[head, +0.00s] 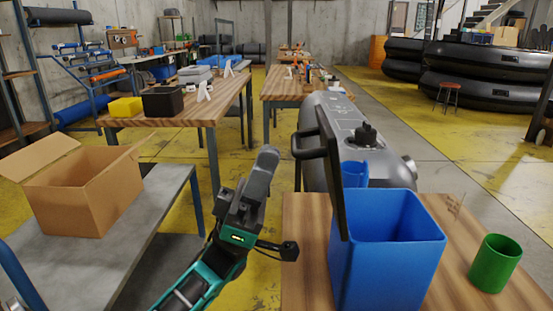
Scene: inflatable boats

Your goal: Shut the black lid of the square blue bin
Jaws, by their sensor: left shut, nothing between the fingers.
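The square blue bin (390,262) stands on a wooden table at the lower right, and I look down into its open top. Its black lid (331,165) stands up on edge along the bin's left side, seen nearly edge-on, with a dark handle on its left face. My left gripper (266,160) is shut and empty, pointing up to the left of the lid and apart from it. My right gripper is not in view.
A green cup (495,264) stands right of the bin, and a blue container (354,174) shows behind it. A grey inflatable boat (345,120) lies beyond the table. An open cardboard box (84,190) sits on a grey bench (110,262) at left.

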